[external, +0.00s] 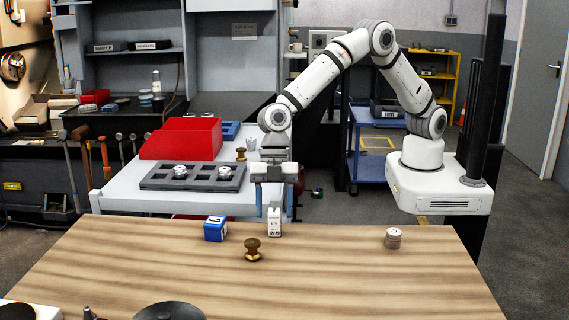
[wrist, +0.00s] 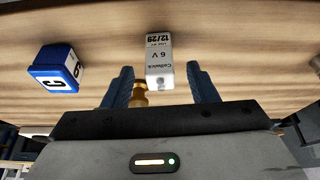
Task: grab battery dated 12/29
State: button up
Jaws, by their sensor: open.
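The white battery (external: 274,222) stands upright near the far edge of the wooden table. In the wrist view the white battery (wrist: 159,62) shows the print "6 V" and "12/29", upside down. My gripper (external: 273,212) points down over it and is open. In the wrist view my gripper's blue fingers (wrist: 164,88) are spread, one to each side of the battery, with gaps between. The battery's far side is hidden.
A blue and white block (external: 215,229) stands left of the battery. A brass knob (external: 252,250) stands nearer the camera, and a grey cylinder (external: 393,238) at right. Behind, a white bench (external: 120,197) bears a red bin (external: 182,140) and a dark tray (external: 160,180).

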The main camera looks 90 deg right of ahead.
aim_at(274, 223)
jog(key=shift+x, duration=1.35)
jog(key=shift+c, duration=0.4)
